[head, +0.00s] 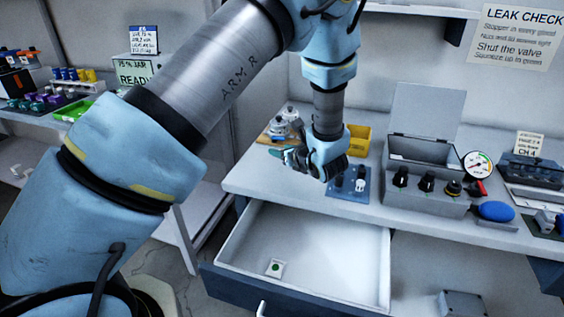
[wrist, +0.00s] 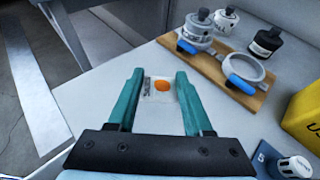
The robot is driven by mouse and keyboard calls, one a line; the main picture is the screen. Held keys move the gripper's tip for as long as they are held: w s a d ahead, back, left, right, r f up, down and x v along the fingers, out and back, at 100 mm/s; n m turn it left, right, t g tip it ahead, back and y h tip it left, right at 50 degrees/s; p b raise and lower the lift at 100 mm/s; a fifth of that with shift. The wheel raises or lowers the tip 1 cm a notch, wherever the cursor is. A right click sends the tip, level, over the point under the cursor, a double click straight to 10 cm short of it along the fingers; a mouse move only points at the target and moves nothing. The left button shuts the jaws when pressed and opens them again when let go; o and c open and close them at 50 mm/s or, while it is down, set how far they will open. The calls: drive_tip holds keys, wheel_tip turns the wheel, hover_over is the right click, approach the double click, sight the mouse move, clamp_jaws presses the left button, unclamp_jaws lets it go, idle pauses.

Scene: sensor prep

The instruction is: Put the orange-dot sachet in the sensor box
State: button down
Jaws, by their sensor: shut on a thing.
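The orange-dot sachet (wrist: 161,90), a small pale packet with a bright orange spot, is between the two teal fingers of my gripper (wrist: 160,95) in the wrist view. The fingers are shut on it, above the white bench top. In the head view my gripper (head: 292,157) is over the bench's left part, near a wooden board; the sachet cannot be made out there. A grey box with a raised lid (head: 424,150) stands on the bench right of my gripper. No label on it is readable, so I cannot tell whether it is the sensor box.
An open white drawer (head: 330,250) below the bench holds a green-dot sachet (head: 275,268). The wooden board (wrist: 215,70) carries jars and a ring clamp. A yellow bin (head: 357,140) and a blue mat (head: 345,190) are near my gripper.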

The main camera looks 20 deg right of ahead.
sight(282, 170)
wheel_tip(282, 170, down, 4)
drive_tip(key=shift+f+p, duration=0.15)
drive_tip(key=shift+p, duration=0.35)
drive_tip(key=shift+f+b, duration=0.3)
drive_tip(key=shift+b, duration=0.05)
drive_tip(key=shift+c, duration=1.5)
unclamp_jaws()
drive_tip(key=shift+r, duration=0.1)
